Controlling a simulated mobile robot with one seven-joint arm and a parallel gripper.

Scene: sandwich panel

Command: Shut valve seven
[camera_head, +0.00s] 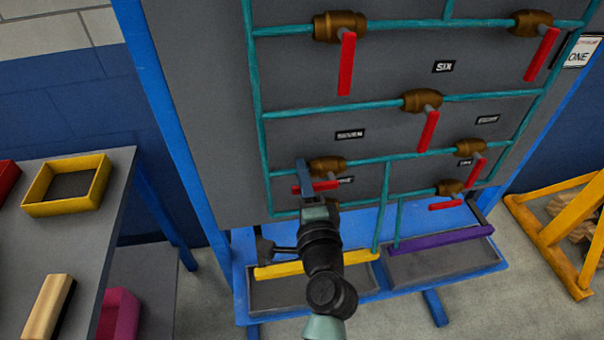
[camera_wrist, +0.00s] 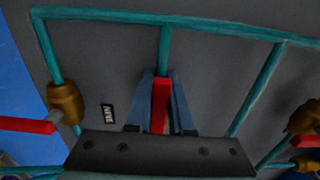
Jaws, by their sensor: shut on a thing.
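Valve seven (camera_head: 327,166) is a bronze valve on a teal pipe, just below the SEVEN label (camera_head: 349,134). Its red handle (camera_head: 324,186) lies sideways, roughly in line with the pipe. My gripper (camera_head: 304,178) is at this handle, with a blue finger crossing it in the head view. In the wrist view the red handle (camera_wrist: 160,105) sits between the two blue fingers of my gripper (camera_wrist: 161,100), which is shut on it. The wrist mount hides the valve body there.
The valve by the NINE label (camera_wrist: 107,113) shows at left in the wrist view, its red handle (camera_wrist: 25,124) pointing left. Another valve (camera_head: 422,100) is up to the right, handle hanging. A blue bench (camera_head: 240,275) with trays stands below. A grey table (camera_head: 50,235) is left.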

